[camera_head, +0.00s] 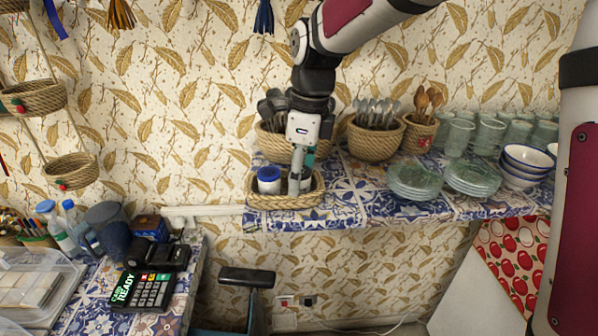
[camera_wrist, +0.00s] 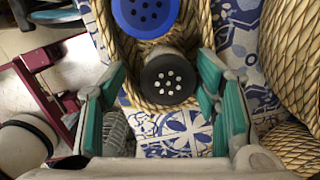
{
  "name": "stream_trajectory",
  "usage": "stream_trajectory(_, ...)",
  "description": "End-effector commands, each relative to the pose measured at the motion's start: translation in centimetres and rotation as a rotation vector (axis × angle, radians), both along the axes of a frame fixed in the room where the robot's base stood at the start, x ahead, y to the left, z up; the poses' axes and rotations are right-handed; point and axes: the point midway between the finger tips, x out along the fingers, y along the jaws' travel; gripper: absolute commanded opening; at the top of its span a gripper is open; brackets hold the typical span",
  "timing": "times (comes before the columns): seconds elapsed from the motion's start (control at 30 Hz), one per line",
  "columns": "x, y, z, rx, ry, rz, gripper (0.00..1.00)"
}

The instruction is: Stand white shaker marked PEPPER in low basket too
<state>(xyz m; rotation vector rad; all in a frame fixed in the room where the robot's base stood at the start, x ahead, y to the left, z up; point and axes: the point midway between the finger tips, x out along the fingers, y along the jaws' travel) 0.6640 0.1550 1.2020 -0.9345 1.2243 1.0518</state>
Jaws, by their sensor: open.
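The low basket (camera_head: 283,202) sits on the tiled shelf; its woven rim also shows in the wrist view (camera_wrist: 206,30). A shaker with a black holed cap (camera_wrist: 168,79) stands in the basket, between my fingers; its PEPPER mark cannot be seen. A white shaker with a blue cap (camera_head: 268,175) stands in the basket's left part; its blue lid is at the top of the wrist view (camera_wrist: 146,14). My gripper (camera_head: 300,180) is over the right part of the basket, fingers apart on both sides of the black cap, with gaps visible in the wrist view (camera_wrist: 160,75).
Utensil baskets (camera_head: 375,140) stand behind and right on the shelf. Glass plates (camera_head: 414,182), blue-rimmed bowls (camera_head: 525,160) and glasses (camera_head: 458,137) are further right. A lower counter with a card terminal (camera_head: 143,290) is at the left. Bare tiles lie right of the basket.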

Motion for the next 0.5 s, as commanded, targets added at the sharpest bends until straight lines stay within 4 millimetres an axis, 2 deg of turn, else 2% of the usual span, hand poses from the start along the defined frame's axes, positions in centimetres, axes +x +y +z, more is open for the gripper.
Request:
stream_trajectory(0.17, 0.0, 0.0, 0.2, 0.000, -0.001, 0.000, 0.57)
stream_trajectory(0.27, 0.1, -0.1, 1.0, 0.000, -0.003, 0.000, 0.57)
stream_trajectory(0.5, 0.0, -0.6, 5.5, 0.003, -0.006, -0.001, 0.57)
